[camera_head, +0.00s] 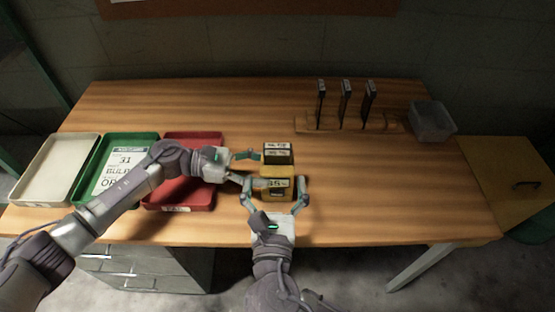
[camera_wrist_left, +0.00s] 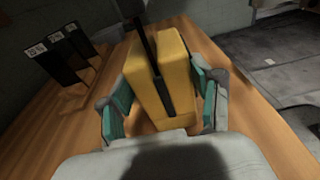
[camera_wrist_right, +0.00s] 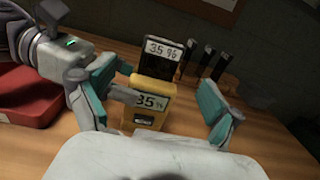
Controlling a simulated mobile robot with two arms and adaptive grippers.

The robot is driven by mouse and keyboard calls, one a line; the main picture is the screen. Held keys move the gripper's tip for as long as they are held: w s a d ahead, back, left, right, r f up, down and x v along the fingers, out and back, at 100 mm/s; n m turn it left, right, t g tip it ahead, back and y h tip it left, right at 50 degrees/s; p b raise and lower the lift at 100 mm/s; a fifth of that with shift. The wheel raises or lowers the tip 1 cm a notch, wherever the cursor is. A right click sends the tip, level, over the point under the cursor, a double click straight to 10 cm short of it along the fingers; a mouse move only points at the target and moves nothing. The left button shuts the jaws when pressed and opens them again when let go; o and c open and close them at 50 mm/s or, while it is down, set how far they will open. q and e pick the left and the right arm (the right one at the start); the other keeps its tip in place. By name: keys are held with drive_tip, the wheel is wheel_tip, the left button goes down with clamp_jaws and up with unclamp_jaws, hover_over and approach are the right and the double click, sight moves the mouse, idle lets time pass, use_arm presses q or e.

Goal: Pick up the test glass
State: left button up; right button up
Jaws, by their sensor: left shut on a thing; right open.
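A yellow block-shaped meter (camera_head: 283,171) stands on the wooden table, with a "35%" display in the right wrist view (camera_wrist_right: 149,117). A dark glass plate labelled 35% (camera_wrist_right: 160,50) stands upright at the meter, rising above its top. In the left wrist view the dark plate (camera_wrist_left: 146,42) shows edge-on in the yellow body. My left gripper (camera_head: 255,168) comes from the left and is shut on the meter, one finger at the front and one behind. My right gripper (camera_head: 273,190) is open at the front, its fingers apart on either side of the meter, holding nothing.
White (camera_head: 38,190), green (camera_head: 84,178) and red (camera_head: 206,201) trays lie at the left. The table right of the meter is clear.

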sight(278, 154)
drive_tip(key=w, duration=0.3)
drive_tip(key=shift+w+d+r, duration=0.1)
drive_tip(key=shift+w+d, duration=0.05)
drive_tip(key=shift+w, duration=1.2)
drive_tip(key=shift+w+d+r, duration=0.1)
drive_tip(key=shift+w+d, duration=0.05)
drive_tip(key=shift+w, duration=1.2)
drive_tip(key=c, duration=1.3)
wheel_tip(278, 154, up, 18)
use_arm(q)
drive_tip(key=o, duration=1)
